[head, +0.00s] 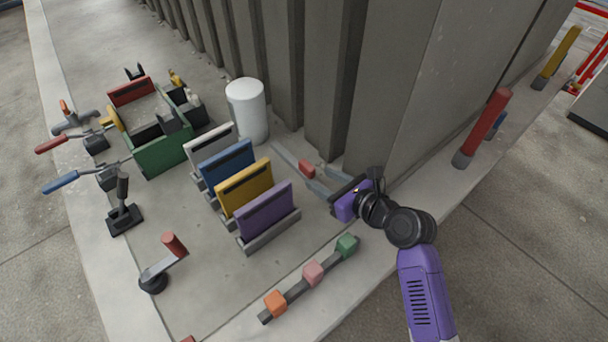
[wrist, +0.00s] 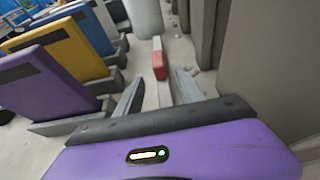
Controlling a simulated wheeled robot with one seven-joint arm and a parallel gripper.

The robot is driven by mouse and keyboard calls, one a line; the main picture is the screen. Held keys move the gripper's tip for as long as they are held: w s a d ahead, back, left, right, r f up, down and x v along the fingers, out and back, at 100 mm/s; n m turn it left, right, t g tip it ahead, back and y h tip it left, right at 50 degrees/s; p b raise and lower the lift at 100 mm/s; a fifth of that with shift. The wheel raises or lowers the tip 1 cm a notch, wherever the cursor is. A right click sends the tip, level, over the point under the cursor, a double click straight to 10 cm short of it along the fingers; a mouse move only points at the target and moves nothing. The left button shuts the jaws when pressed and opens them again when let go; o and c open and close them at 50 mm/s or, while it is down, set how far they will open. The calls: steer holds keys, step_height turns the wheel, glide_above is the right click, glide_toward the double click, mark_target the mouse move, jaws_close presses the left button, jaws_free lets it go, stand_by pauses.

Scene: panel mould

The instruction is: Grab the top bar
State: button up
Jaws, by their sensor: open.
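A narrow grey bar (wrist: 164,96) with a small red block (wrist: 158,65) on it lies low near the grey wall; I cannot tell for certain that it is the top bar. The red block also shows in the head view (head: 307,169). My purple gripper (head: 320,184) is open beside the wall's foot, with nothing held. In the wrist view, the two grey fingers (wrist: 160,84) stand apart on either side of the bar, with the red block just beyond their tips. I see no contact. The bar's near end is hidden by my gripper.
Upright white, blue, yellow and purple panels (head: 265,208) stand left of my gripper. A white cylinder (head: 246,110) stands behind. The ribbed grey wall (head: 410,90) is close on the right. A strip with coloured blocks (head: 313,273) lies in front.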

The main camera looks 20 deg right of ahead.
mark_target(314, 173)
steer(key=x, duration=0.7)
steer(key=shift+w+r, duration=0.1)
steer(key=shift+r, duration=0.1)
jaws_close()
steer(key=shift+r, duration=0.1)
stand_by(1.1)
